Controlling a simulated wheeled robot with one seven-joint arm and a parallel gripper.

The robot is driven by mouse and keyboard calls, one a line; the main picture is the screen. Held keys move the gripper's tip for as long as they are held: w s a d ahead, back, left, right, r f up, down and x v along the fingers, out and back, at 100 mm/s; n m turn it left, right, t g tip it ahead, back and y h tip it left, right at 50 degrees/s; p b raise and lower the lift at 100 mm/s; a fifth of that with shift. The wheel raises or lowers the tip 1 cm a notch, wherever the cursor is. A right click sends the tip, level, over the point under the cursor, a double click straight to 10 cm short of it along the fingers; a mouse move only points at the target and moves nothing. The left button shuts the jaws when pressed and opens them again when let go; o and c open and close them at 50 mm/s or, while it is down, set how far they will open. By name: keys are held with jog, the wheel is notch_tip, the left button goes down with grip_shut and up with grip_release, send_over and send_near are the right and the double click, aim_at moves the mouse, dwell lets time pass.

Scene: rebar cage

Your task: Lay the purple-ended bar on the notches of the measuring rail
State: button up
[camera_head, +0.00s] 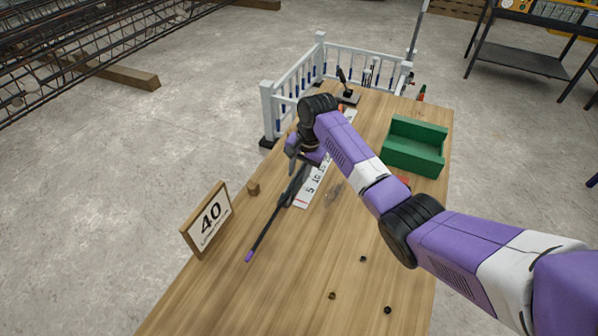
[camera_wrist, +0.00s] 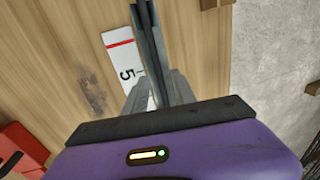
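The dark bar (camera_head: 265,232) has a purple end at its near lower tip and slants across the wooden table. In the wrist view the bar (camera_wrist: 146,25) runs up from between the fingers. My gripper (camera_head: 294,190) appears shut on it; the fingers (camera_wrist: 157,92) close in on both sides in the wrist view. The measuring rail (camera_head: 304,199) is a white numbered strip, and it also shows in the wrist view (camera_wrist: 122,58). The bar lies along the rail's left side in the head view. My arm hides the bar's far end and part of the rail; the notches cannot be made out.
A framed "40" sign (camera_head: 208,220) and a small wooden block (camera_head: 253,188) stand at the table's left edge. A green bin (camera_head: 414,155) is at the right. Small dark rings (camera_head: 388,310) lie near the front. A white railing (camera_head: 296,79) stands behind.

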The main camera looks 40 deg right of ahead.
jog(key=shift+r, duration=0.1)
notch_tip(320, 180, up, 12)
jog(key=s+b, duration=0.1)
jog(key=s, duration=0.1)
jog(key=shift+d, duration=0.4)
dwell(0.4)
